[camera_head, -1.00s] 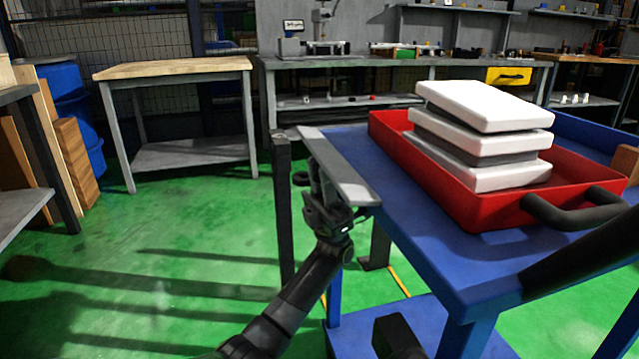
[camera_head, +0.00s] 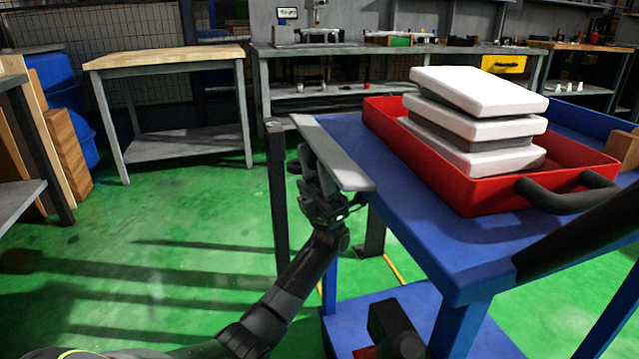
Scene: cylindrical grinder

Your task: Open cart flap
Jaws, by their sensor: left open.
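The cart flap is a light grey plate (camera_head: 335,155) along the left edge of the blue cart (camera_head: 420,240). It lies roughly in line with the cart top; its exact tilt is hard to judge. My left gripper (camera_head: 310,170) is at the flap's outer left side, close to and partly under its edge. The gripper is open, with its fingers pointing up and away from me. The flap partly hides the fingers, so I cannot tell whether they touch it. My right gripper is not in view.
A red tray (camera_head: 590,165) with stacked white blocks (camera_head: 480,92) sits on the cart. A dark post (camera_head: 278,195) stands just left of the flap. A wooden-topped table (camera_head: 165,58) and a grey workbench (camera_head: 390,48) stand behind. Green floor at left is open.

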